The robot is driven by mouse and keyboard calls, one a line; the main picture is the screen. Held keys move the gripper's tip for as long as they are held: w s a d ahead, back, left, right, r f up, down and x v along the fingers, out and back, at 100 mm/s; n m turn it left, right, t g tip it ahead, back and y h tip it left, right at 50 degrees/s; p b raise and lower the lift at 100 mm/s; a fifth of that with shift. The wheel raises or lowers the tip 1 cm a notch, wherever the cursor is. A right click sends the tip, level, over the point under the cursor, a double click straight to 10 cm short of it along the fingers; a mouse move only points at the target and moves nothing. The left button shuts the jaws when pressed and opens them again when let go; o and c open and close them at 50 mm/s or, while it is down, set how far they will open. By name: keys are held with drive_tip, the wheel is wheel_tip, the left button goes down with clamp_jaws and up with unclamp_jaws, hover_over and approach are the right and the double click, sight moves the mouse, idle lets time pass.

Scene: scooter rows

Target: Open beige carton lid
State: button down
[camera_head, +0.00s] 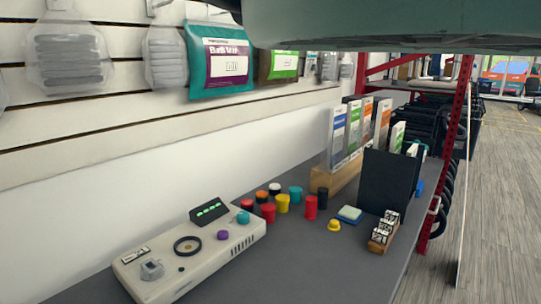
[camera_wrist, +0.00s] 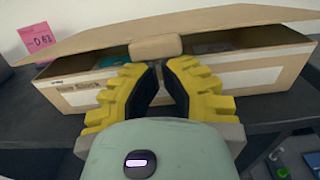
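The beige carton (camera_wrist: 215,80) sits on a dark shelf in the wrist view. Its long lid (camera_wrist: 90,50) is partly raised, and a dark gap shows between lid and front wall. A light tan tab (camera_wrist: 155,47) stands at the middle of the lid's front edge. My gripper (camera_wrist: 161,64) has yellow fingers with black pads. Its fingertips lie just below the tab, close together with a narrow gap between them. Whether they touch the tab is unclear. The carton is not visible in the head view.
A pink price card (camera_wrist: 38,40) stands behind the carton at left. In the head view, a grey counter (camera_head: 300,250) holds a beige control box (camera_head: 195,250), colored caps, brochures (camera_head: 340,135) and a black panel (camera_head: 388,182). A red rack post (camera_head: 457,140) stands right, beside open floor (camera_head: 500,200).

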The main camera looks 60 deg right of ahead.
wheel_tip(320, 180, up, 3)
drive_tip(key=shift+w+r+p, duration=0.1)
drive_tip(key=shift+r+p, duration=0.1)
drive_tip(key=shift+p, duration=0.65)
drive_tip(key=shift+r, duration=0.15)
drive_tip(key=shift+w+r+p, duration=0.2)
drive_tip(key=shift+r+p, duration=0.25)
drive_tip(key=shift+r, duration=0.35)
drive_tip(key=shift+w+r+p, duration=0.15)
drive_tip(key=shift+r+p, duration=0.25)
drive_tip(key=shift+r, duration=0.4)
drive_tip(key=shift+w+r+p, duration=0.2)
drive_tip(key=shift+r+p, duration=0.25)
drive_tip(key=shift+r, duration=0.35)
drive_tip(key=shift+w+d+r+p, duration=0.15)
drive_tip(key=shift+w+r+p, duration=0.05)
drive_tip(key=shift+w+r, duration=0.7)
drive_tip(key=shift+w+d+r+p, duration=0.15)
drive_tip(key=shift+w+r, duration=0.65)
drive_tip(key=shift+w, duration=0.2)
